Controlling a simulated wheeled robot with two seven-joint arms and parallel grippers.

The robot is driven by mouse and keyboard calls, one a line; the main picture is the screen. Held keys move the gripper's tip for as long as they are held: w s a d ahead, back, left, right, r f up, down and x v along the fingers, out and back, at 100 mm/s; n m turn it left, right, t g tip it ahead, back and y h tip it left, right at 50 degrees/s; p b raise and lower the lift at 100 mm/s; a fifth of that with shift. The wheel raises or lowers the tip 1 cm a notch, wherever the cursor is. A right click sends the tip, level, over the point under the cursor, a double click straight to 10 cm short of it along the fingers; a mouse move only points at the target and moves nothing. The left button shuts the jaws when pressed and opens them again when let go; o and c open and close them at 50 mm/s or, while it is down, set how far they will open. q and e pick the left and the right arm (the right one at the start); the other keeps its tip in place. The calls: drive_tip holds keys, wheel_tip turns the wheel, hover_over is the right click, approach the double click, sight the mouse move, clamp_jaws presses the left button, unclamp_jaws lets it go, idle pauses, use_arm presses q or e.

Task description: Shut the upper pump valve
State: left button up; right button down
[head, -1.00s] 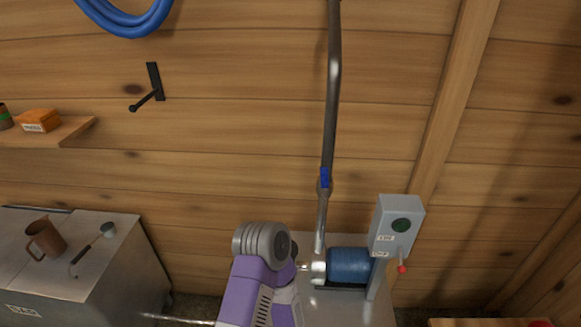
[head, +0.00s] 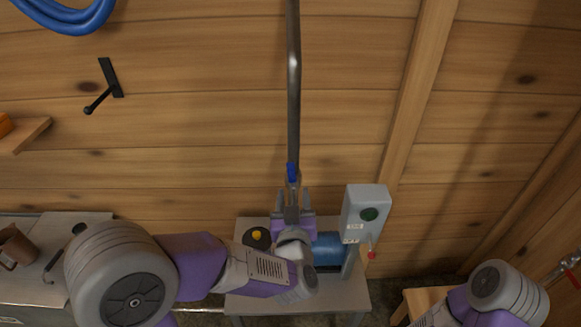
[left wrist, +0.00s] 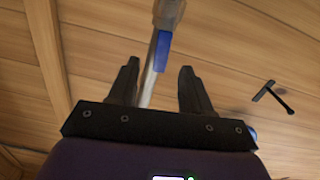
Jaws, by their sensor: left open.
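The upper pump valve shows as a blue lever (head: 292,172) on the grey vertical pipe above the pump; the lever lies along the pipe. It also shows in the left wrist view (left wrist: 161,52), between and a little beyond the fingertips. My left gripper (head: 292,192) is open and points up the pipe, just below the blue lever in the head view. Its two dark fingers (left wrist: 159,68) stand on either side of the pipe and hold nothing. I cannot tell whether they touch it. My right arm shows at the lower right, but its gripper is out of view.
The blue pump motor (head: 328,245) sits on a grey stand, partly behind my left arm. A grey switch box (head: 358,210) with a green button stands close to its right. A black knob with a yellow top (head: 257,236) is at the left. A black hook (head: 103,87) is on the wall.

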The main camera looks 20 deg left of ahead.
sight(291, 169)
use_arm(q)
drive_tip(key=w, duration=0.2)
drive_tip(key=w+a+r, duration=0.1)
drive_tip(key=w, duration=0.1)
drive_tip(key=w+a, duration=0.1)
drive_tip(key=w, duration=0.2)
drive_tip(key=shift+a+r+p, duration=0.2)
drive_tip(key=shift+r+p, duration=0.1)
drive_tip(key=shift+s, duration=0.1)
clamp_jaws()
